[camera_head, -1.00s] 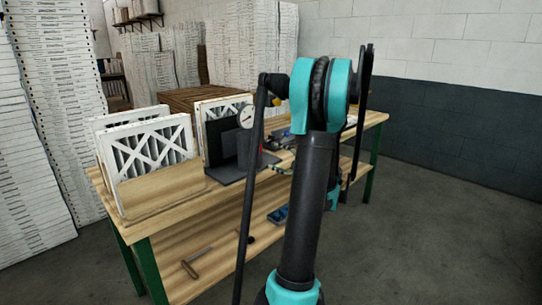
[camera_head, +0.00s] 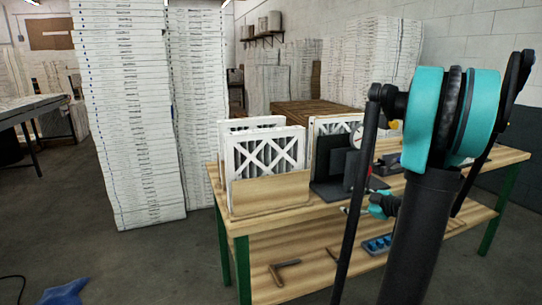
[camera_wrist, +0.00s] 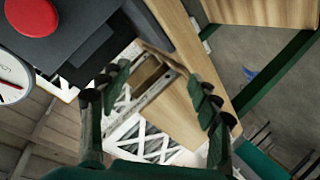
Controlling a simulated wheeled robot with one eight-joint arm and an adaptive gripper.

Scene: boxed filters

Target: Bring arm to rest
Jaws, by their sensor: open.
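My arm stands in the right part of the head view, its dark links and teal joint in front of the workbench (camera_head: 285,222). My gripper (camera_wrist: 160,100) shows in the wrist view with its two dark fingers spread apart and nothing between them. Beyond the fingers are the wooden bench top and a white-framed filter (camera_wrist: 150,140). In the head view I cannot make out the fingertips, as the arm covers part of the bench.
White-framed filters (camera_head: 268,152) stand in a wooden holder at the bench's left end. A clamp (camera_head: 283,270) lies on the lower shelf. Tall stacks of boxes (camera_head: 130,110) stand left. Open floor lies in front.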

